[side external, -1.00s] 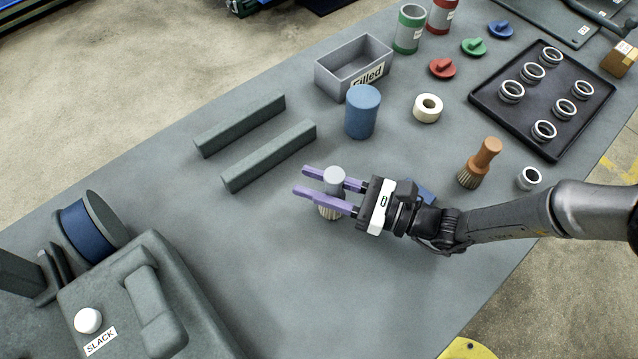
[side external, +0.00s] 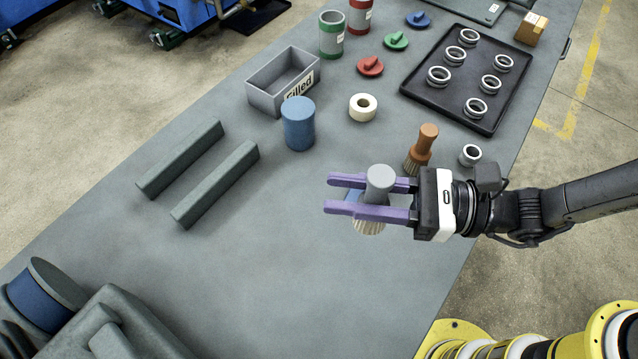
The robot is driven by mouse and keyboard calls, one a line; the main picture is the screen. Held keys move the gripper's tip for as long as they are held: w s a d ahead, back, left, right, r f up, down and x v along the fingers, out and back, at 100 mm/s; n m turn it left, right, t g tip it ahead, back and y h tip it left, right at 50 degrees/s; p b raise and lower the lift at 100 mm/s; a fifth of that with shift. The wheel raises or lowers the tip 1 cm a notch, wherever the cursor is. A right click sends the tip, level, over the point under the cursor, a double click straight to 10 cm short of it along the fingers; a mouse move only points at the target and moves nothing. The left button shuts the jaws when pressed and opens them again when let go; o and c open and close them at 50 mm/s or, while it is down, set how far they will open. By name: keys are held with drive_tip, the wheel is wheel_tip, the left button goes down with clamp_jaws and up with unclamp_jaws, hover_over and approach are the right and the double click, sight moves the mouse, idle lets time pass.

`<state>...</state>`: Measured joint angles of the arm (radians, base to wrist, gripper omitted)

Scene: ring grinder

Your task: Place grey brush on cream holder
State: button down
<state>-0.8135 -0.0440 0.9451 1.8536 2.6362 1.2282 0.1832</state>
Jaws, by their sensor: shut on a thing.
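The grey brush (side external: 380,183) has a grey handle and pale bristles. My gripper (side external: 368,198) is shut on it, with a purple finger on each side of the handle. The brush is upright, bristles down, and looks raised above the table. The cream holder (side external: 363,107) is a short cream ring with a hole in its top. It stands on the table behind the gripper, apart from it, and nothing is on it.
A blue cylinder (side external: 298,124), a grey bin (side external: 283,82) and a dark tray (side external: 465,78) of rings lie farther back. A blue thing is partly hidden behind the fingers.

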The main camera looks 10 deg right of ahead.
drive_tip(key=shift+s+d+r, duration=0.1)
drive_tip(key=shift+s+d, duration=0.1)
drive_tip(key=shift+d, duration=0.05)
drive_tip(key=shift+s+r, duration=0.15)
drive_tip(key=shift+s, duration=0.05)
drive_tip(key=shift+w+a+r+g, duration=0.15)
drive_tip(key=shift+w+r+g, duration=0.05)
drive_tip(key=shift+r+g, duration=0.1)
drive_tip(key=w+d+r+m+t+h, duration=0.1)
drive_tip(key=w+d+m+t, duration=0.15)
drive_tip(key=w+d, duration=0.6)
drive_tip(key=w+d+r+m+t+h, duration=0.1)
drive_tip(key=w+d+r+t, duration=0.15)
drive_tip(key=w+d, duration=0.65)
hover_over(363, 107)
drive_tip(key=s, duration=0.1)
wheel_tip(363, 107, down, 5)
drive_tip(key=shift+t, duration=0.3)
drive_tip(key=shift+w+a+f, duration=0.35)
drive_tip(key=shift+w+f, duration=0.3)
drive_tip(key=shift+f, duration=0.85)
drive_tip(key=shift+w+a+f, duration=0.35)
drive_tip(key=shift+w+f, duration=0.35)
drive_tip(key=shift+f, duration=0.75)
drive_tip(key=shift+w+a+f, duration=0.35)
drive_tip(key=shift+w+f, duration=0.3)
drive_tip(key=shift+f, duration=0.85)
drive_tip(key=shift+f, duration=0.1)
